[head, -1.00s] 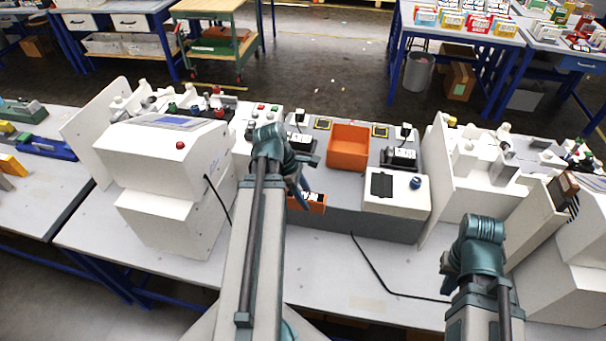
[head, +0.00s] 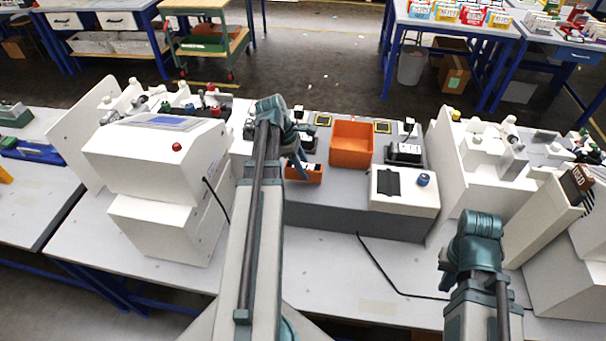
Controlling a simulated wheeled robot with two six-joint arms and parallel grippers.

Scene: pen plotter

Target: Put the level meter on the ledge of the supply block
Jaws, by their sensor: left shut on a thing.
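The level meter looks to be the small orange case with a dark top (head: 304,174). My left gripper (head: 301,162) is shut on it, at the front upper edge of the grey supply block (head: 335,198). My wrist partly hides that area, and I cannot tell whether the meter touches the block. My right gripper (head: 446,264) is low at the right, in front of the block and away from the meter. Its fingers are too hidden to read.
An orange bin (head: 351,146) and a white box with a dark panel (head: 405,188) are on the block, right of the meter. A white machine (head: 150,170) stands at the left. A black cable (head: 375,268) lies on the clear tabletop in front.

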